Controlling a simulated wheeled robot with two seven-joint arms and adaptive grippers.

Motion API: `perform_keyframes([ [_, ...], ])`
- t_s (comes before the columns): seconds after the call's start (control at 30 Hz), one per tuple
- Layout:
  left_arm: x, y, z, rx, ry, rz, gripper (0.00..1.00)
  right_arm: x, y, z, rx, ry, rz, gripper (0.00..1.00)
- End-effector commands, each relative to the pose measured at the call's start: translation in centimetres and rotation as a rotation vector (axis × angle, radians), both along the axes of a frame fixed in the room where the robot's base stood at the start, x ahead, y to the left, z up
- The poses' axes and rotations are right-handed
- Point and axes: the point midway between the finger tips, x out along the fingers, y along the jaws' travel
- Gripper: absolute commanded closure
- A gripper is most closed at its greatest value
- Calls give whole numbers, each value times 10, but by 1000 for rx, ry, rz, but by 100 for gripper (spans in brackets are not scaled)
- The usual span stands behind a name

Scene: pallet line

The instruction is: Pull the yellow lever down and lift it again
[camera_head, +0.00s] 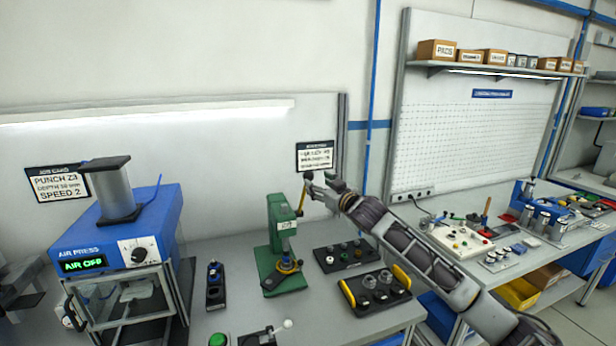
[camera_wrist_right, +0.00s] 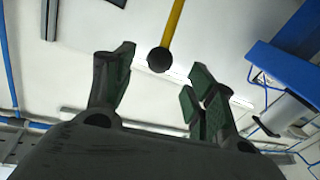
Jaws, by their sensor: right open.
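The yellow lever (camera_head: 301,200) belongs to a green hand press (camera_head: 278,225) on the bench. It stands up steeply and ends in a dark round knob (camera_head: 308,175). My right gripper (camera_head: 322,184) is at the upper end of the lever, just to the right of the knob. In the right wrist view, the yellow rod (camera_wrist_right: 173,22) comes down from the top edge to the black knob (camera_wrist_right: 159,60). The open fingers of my right gripper (camera_wrist_right: 160,85) stand on either side, with the knob in line with the gap and not gripped. My left gripper is not in view.
A blue air press (camera_head: 125,235) stands left of the green press. Black trays with small parts (camera_head: 347,256) and with yellow handles (camera_head: 375,304) lie right of it. A small blue-and-black device (camera_head: 215,285) and a white-knobbed lever (camera_head: 287,324) are nearby.

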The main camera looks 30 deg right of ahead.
Motion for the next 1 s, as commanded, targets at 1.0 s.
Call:
perform_keyframes([
  [1.0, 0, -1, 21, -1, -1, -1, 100, 63, -3, 2, 1, -1, -1, 44],
])
